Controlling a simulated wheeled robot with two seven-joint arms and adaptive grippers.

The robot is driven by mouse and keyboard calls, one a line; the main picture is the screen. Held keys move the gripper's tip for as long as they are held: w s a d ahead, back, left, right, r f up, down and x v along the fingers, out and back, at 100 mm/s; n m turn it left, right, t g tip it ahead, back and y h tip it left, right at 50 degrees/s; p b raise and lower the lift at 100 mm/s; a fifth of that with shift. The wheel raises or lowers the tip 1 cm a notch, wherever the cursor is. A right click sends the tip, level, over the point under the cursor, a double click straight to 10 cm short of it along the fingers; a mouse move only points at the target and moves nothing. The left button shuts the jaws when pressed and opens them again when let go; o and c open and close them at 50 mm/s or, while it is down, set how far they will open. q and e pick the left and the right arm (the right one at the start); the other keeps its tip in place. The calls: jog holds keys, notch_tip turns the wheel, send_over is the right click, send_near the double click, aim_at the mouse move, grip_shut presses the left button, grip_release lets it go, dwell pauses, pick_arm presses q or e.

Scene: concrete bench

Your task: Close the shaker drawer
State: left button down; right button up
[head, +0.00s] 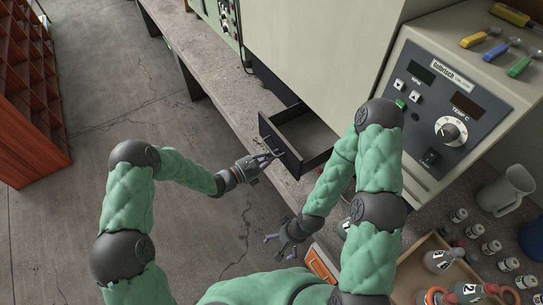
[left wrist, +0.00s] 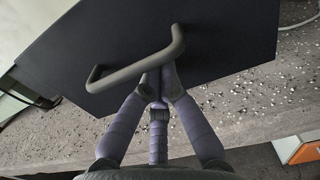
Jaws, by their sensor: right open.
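The drawer (head: 308,160) is pulled out from under the large cream shaker cabinet (head: 325,50). It looks empty, and its dark front also fills the upper part of the left wrist view (left wrist: 220,45). A grey bar handle (left wrist: 135,69) crosses that front. My left gripper (head: 275,156) is at the drawer front by the handle. Its purple fingers converge with tips close together (left wrist: 158,88), just below the handle bar; I see no bar held between them, and contact is unclear. My right gripper (head: 280,246) is open and empty, low in front of the bench edge.
A speckled bench (head: 205,65) runs beneath the cabinet. A control panel (head: 450,95) with a dial is at right. A wooden tray (head: 408,270) with bottles, several small vials and a jug (head: 506,190) stand at lower right. Red shelving (head: 25,90) is far left; the floor between is clear.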

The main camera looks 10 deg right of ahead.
pick_arm(q)
jog(key=b, duration=0.5)
send_near(314, 140)
jog(key=w+d+r, duration=0.1)
jog(key=d, duration=0.1)
jog(key=w+d+r, duration=0.1)
jog(key=d+r, duration=0.1)
jog(key=d, duration=0.1)
jog(key=w+d+r, duration=0.1)
jog(key=d, duration=0.2)
jog(key=shift+w+d+r, duration=0.15)
jog(key=shift+d+r, duration=0.05)
jog(key=shift+w+d+r, duration=0.1)
jog(key=shift+w+d, duration=0.15)
jog(key=shift+d, duration=0.2)
jog(key=shift+r, duration=0.15)
jog(key=shift+r, duration=0.1)
